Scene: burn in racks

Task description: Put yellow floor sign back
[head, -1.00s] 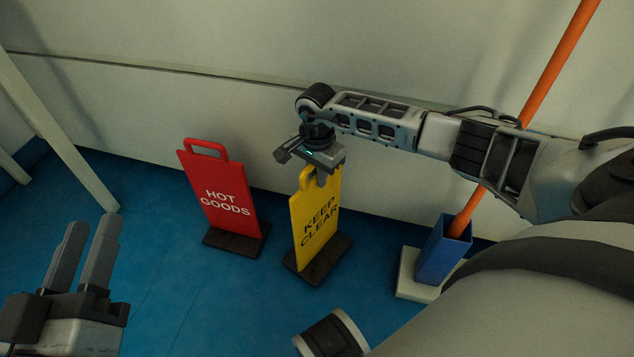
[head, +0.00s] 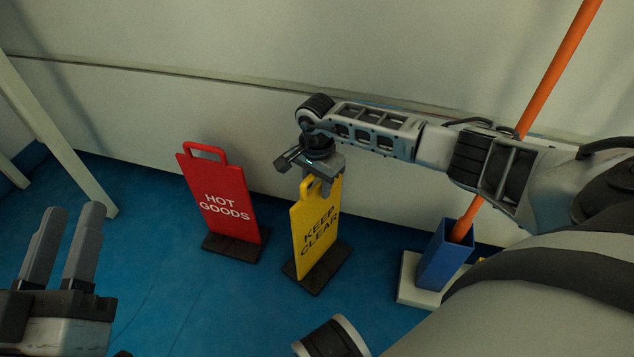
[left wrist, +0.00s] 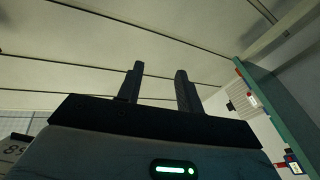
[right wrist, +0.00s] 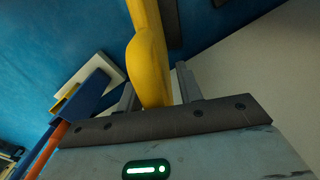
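The yellow floor sign (head: 318,225) reads KEEP CLEAR and stands upright on its dark base on the blue floor, in the middle of the head view. My right gripper (head: 318,187) is over its top handle, fingers pointing down. In the right wrist view the yellow handle (right wrist: 150,65) lies between the fingers of my right gripper (right wrist: 158,85), which look spread apart. Contact with the handle is unclear. My left gripper (head: 70,210) is open and empty at the lower left. It also shows open in the left wrist view (left wrist: 158,75).
A red HOT GOODS sign (head: 222,205) stands just left of the yellow sign. A blue holder (head: 444,260) with an orange pole (head: 550,80) stands to the right. The pale wall (head: 200,95) is close behind. A pale slanted leg (head: 55,130) is at the left.

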